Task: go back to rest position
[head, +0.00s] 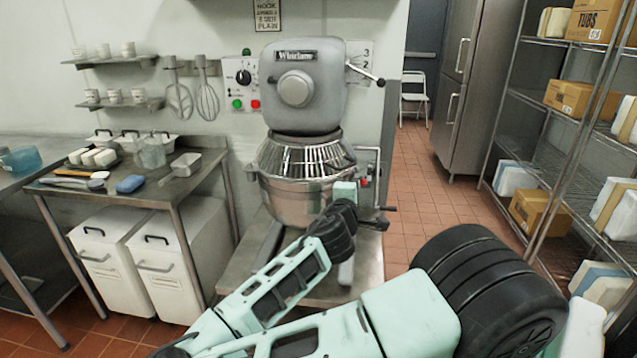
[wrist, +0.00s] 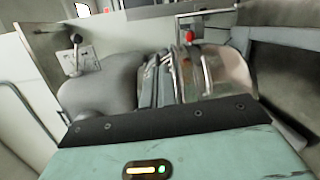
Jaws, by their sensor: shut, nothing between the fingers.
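My gripper (head: 376,223) is in front of the mixer, at the end of my pale green arm in the head view. Its hand is turned on its side, and its dark fingers look closed with nothing held. The fingers do not show in the wrist view, where only the pale green hand body (wrist: 235,150) with a small lit indicator fills the bottom. The grey mixer (head: 303,90) stands behind the gripper, its steel bowl (head: 295,195) partly behind my wrist. The mixer appears sideways in the wrist view (wrist: 100,90). I cannot tell whether the gripper touches it.
A steel table (head: 180,190) at left carries a sponge (head: 130,184), a pan and a clear jug. White bins (head: 165,262) stand beneath it. A wire shelf rack (head: 548,140) with boxes stands at right. Open tiled floor (head: 420,185) lies between the mixer and the rack.

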